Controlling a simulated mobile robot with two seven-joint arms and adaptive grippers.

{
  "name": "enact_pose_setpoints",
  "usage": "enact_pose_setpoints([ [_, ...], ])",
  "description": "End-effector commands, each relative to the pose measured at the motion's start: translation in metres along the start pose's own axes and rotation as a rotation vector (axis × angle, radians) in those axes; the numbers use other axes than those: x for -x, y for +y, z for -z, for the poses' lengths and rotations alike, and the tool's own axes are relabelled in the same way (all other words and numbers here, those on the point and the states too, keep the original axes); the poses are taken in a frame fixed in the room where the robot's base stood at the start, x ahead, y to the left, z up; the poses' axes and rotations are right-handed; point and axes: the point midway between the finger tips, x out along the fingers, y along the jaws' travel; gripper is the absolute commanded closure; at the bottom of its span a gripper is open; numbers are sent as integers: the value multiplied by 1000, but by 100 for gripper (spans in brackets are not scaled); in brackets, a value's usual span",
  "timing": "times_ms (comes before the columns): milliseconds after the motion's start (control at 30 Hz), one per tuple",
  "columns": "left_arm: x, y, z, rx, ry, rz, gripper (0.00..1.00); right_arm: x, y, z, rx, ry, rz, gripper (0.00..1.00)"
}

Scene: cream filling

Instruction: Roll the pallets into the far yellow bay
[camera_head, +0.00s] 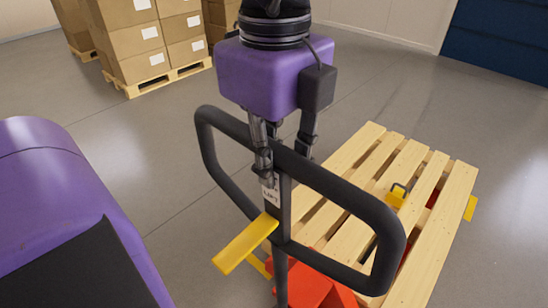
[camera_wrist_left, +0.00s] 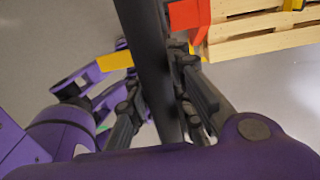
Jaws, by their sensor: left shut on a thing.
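The handle is a wide loop with a yellow lever (camera_head: 245,243) in front. The jack's red body (camera_head: 315,288) shows below it, against the near end of a bare wooden pallet (camera_head: 412,165). The red body also shows in the left wrist view (camera_wrist_left: 188,14). My right gripper is out of view. No yellow bay can be clearly made out.
Brown boxes (camera_head: 130,35) stand stacked on another pallet (camera_head: 165,80) at the back left. A small yellow piece (camera_head: 397,196) lies on the bare pallet, and a yellow patch (camera_head: 470,207) shows beside it. A dark blue panel (camera_head: 505,40) stands at the back right. Grey floor between is clear.

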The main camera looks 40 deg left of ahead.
Motion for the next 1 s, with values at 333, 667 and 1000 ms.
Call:
enact_pose_setpoints([
  [333, -11, 7, -1, 3, 1, -35, 74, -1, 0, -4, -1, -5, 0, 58],
  [667, -6, 5, 0, 1, -1, -22, 57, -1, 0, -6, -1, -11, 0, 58],
  [1000, -3, 4, 0, 0, -1, -16, 57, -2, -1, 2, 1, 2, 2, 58],
])
